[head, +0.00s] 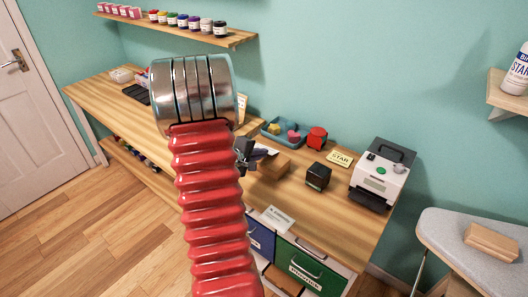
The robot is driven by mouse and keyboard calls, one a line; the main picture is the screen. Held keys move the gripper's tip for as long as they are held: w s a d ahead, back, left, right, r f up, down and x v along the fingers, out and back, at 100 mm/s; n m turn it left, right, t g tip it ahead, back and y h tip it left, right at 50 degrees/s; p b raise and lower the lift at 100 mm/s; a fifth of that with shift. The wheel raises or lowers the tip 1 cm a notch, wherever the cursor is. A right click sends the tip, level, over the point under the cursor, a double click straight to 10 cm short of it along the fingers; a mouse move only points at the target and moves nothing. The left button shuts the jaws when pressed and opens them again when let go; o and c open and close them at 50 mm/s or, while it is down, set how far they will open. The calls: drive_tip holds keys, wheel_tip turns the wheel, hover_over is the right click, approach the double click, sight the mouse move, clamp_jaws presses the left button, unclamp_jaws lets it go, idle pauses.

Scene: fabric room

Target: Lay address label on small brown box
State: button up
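A small brown box (273,167) sits on the wooden desk, just right of my red arm, with its left part hidden. A white card with printed lines (279,219), which looks like the address label, lies at the desk's front edge above the drawers. Dark parts that look like my gripper (243,150) show beside the arm, close to the box's left side. The arm hides most of it, so I cannot tell whether it is open or holds anything.
On the desk are a black cube (318,176), a red object (317,137), a blue tray (283,133), a yellow STAR card (340,159) and a white printer (382,174). Blue and green drawers (311,266) stand below. A tan block (491,241) lies on the grey ironing board.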

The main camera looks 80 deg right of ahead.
drive_tip(key=shift+o, duration=0.8)
drive_tip(key=v, duration=0.8)
idle(0.3)
wheel_tip(320, 180, up, 7)
drive_tip(key=a, duration=0.2)
drive_tip(key=shift+w+a+r, duration=0.2)
drive_tip(key=shift+w+a, duration=0.1)
drive_tip(key=shift+w, duration=0.15)
drive_tip(key=shift+w, duration=0.1)
idle(0.4)
